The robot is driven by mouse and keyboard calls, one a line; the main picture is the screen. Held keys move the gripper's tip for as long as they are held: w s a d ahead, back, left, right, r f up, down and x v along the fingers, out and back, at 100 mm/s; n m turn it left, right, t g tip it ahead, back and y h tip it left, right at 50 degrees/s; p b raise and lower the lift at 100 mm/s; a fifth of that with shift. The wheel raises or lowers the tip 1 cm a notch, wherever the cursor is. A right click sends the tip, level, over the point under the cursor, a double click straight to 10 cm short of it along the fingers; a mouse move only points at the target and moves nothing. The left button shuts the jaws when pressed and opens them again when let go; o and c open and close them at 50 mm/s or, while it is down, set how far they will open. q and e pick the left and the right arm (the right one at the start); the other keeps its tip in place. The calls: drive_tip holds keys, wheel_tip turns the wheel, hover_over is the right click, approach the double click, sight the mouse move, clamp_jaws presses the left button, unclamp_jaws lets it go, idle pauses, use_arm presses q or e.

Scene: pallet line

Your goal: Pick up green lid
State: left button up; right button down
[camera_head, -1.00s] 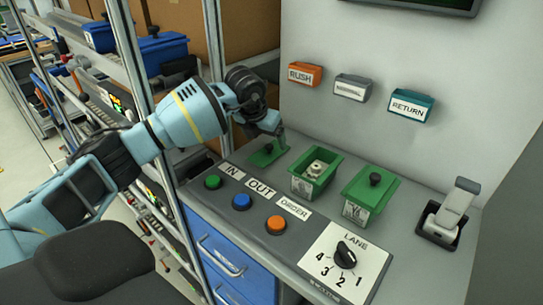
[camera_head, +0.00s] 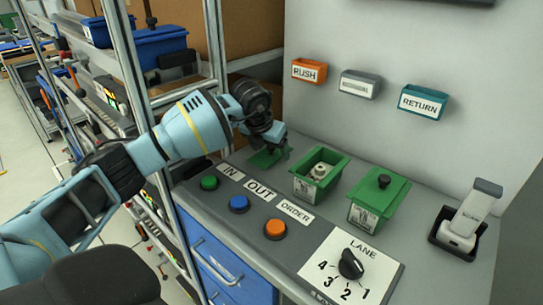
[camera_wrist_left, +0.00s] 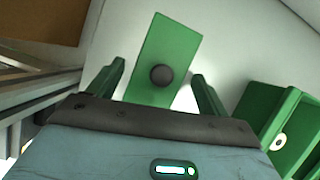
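The green lid (camera_head: 262,161) lies flat at the back left of the grey worktop, partly hidden by my left gripper (camera_head: 272,148). In the left wrist view the lid (camera_wrist_left: 163,42) shows as a green plate with a round black knob (camera_wrist_left: 161,75). The knob sits between the two spread fingers of my left gripper (camera_wrist_left: 158,92), with a gap on both sides. The gripper is open, low above the lid. My right gripper is out of view.
An open green box (camera_head: 313,189) holding a metal part stands right of the lid. A second green box with a black-knobbed lid (camera_head: 378,200) stands further right. Coloured buttons (camera_head: 239,203) and a lane dial (camera_head: 351,264) are in front. A wall stands behind.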

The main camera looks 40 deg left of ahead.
use_arm(q)
drive_tip(key=c, duration=0.7)
drive_tip(key=shift+c, duration=0.5)
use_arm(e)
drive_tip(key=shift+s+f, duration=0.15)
